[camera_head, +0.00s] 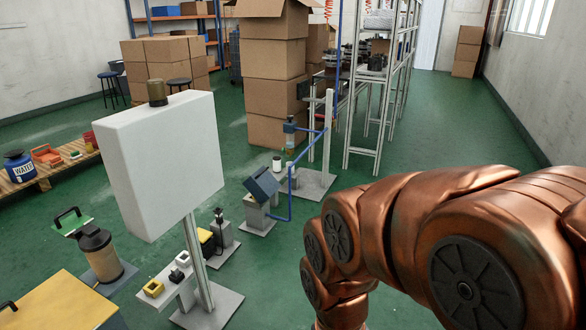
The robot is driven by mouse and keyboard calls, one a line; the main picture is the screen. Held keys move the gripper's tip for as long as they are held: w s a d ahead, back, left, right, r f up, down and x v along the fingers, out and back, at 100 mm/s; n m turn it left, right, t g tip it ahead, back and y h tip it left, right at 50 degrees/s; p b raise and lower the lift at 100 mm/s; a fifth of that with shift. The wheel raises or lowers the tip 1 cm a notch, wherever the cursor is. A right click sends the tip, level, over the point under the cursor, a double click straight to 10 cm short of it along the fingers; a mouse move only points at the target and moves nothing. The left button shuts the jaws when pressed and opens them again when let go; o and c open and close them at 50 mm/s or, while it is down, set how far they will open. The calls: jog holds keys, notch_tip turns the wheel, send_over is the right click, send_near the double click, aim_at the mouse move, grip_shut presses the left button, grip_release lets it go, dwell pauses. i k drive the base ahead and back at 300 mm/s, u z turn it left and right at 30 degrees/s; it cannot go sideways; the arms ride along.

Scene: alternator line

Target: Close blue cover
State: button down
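A dark blue cover (263,184) shows near the middle of the camera_head view. It sits tilted on top of a grey pedestal (256,215) on the floor. I cannot tell from this angle how far open it is. Blue piping (290,193) stands just to its right. My copper-coloured arm comes in from the right and bends down at the bottom edge, to the right of the cover and nearer the camera. My gripper is out of the frame, so its state is hidden.
A large white panel (160,165) on a post stands left of the cover. A post with a blue-capped device (291,140) stands behind it. Stacked cardboard boxes (275,80) and a metal rack (375,90) are farther back. Green floor (450,130) is clear at right.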

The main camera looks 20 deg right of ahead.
aim_at(262, 184)
jog(key=z, duration=0.5)
jog(key=i, duration=1.6)
jog(key=u, duration=0.9)
jog(key=i, duration=0.5)
jog(key=u, duration=0.45)
